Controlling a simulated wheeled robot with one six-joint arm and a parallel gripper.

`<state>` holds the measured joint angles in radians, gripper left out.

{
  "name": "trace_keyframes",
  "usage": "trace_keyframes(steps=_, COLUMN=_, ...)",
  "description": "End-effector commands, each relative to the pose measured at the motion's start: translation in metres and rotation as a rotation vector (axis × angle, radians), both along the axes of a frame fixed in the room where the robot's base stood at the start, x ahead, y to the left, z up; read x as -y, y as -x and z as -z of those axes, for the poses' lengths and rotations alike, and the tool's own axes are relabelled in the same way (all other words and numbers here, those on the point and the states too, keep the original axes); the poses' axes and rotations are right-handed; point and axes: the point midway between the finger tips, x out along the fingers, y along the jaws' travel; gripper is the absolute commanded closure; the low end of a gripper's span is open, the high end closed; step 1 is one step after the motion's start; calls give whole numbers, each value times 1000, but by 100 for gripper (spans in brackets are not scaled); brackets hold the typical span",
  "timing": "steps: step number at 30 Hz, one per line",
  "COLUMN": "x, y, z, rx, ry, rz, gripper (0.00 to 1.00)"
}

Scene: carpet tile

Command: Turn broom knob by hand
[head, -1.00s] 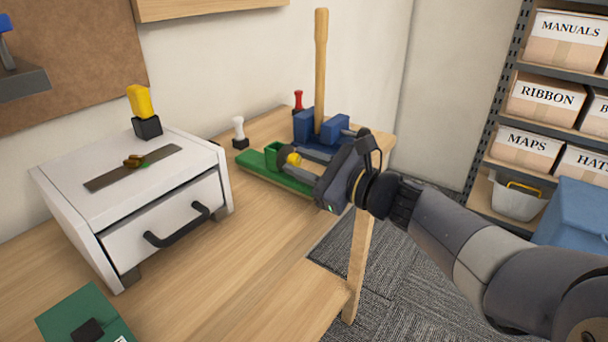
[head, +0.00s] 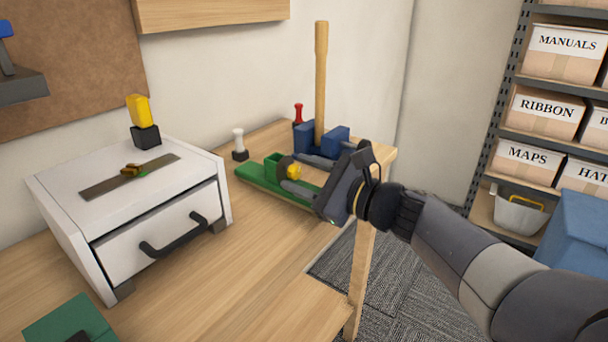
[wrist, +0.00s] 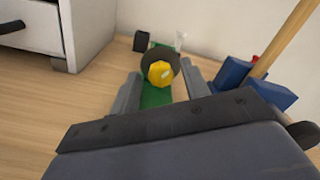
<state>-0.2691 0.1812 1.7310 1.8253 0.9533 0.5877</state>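A yellow knob (head: 294,172) sits on a dark round disc on a green stand (head: 262,183) at the table's far end. In the wrist view the knob (wrist: 159,73) faces me, with the dark disc (wrist: 175,65) behind it. My gripper (head: 301,173) reaches in from the right. In the wrist view its two grey fingers are spread, one left and one right of the knob, with gaps showing. A wooden pole (head: 321,80), perhaps the broom's handle, stands upright at a blue holder (head: 334,137) behind my gripper. The pole's lower end is partly hidden.
A white drawer box (head: 150,215) with a black handle stands left on the table. White (head: 239,143) and red (head: 298,113) handled items stand behind the stand. A green box (head: 65,320) is at front left. Bare tabletop lies between them.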

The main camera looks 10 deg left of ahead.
Motion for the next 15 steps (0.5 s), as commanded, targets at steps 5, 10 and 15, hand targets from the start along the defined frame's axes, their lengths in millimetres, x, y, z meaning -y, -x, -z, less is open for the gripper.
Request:
trace_keyframes(steps=5, x=0, y=0, z=0, rx=0, ry=0, rz=0, gripper=52)
trace_keyframes(steps=10, x=3, y=1, z=-1, rx=0, ry=0, rz=1, gripper=52)
trace_keyframes(steps=15, x=23, y=8, z=-2, rx=-1, ry=0, rz=6, gripper=52)
